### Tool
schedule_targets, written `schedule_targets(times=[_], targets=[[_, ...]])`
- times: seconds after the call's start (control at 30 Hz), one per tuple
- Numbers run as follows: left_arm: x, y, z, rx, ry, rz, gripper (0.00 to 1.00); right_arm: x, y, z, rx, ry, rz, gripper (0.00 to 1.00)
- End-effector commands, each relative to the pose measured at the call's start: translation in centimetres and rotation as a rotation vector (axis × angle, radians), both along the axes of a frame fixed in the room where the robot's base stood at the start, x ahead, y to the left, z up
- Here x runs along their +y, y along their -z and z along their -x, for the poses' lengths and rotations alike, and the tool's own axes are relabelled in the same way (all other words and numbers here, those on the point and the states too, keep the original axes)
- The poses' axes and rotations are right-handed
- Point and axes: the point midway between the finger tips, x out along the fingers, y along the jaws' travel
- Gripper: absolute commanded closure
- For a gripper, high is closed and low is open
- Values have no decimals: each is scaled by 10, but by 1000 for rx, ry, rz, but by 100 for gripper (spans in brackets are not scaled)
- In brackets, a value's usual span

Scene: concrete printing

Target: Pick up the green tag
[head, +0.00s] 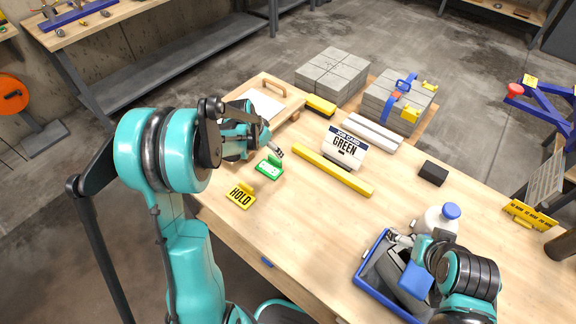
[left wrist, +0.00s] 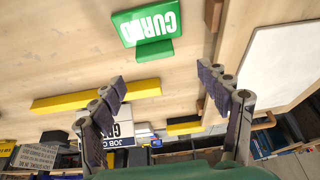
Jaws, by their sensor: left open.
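The green tag (head: 268,170) lies on the wooden table, with a raised green tab. My left gripper (head: 277,150) is just beside and above the tag, toward the table's back. In the left wrist view my left gripper (left wrist: 162,88) has its fingers wide apart with nothing between them. My right gripper (head: 400,240) is over the blue tray (head: 364,284) at the lower right; its fingers are too small to judge.
A yellow HOLD tag (head: 240,196) lies in front of the green one. A wooden tray (head: 283,88) and grey blocks (head: 333,75) are behind.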

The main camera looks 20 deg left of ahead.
Motion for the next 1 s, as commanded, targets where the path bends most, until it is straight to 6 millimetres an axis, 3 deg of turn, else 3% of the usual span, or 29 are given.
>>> schedule_targets(times=[0.37,0.6,0.87,1.0], targets=[[-5,37,-10,1,3,1,24,0,15,0,0,0,0,0],[-11,73,-19,1,3,1,24,0,33,0,0,0,0,0],[-12,76,-21,1,1,0,24,0,33,0,0,0,0,0],[-12,76,-21,1,1,0,58,0,33,0,0,0,0,0]])
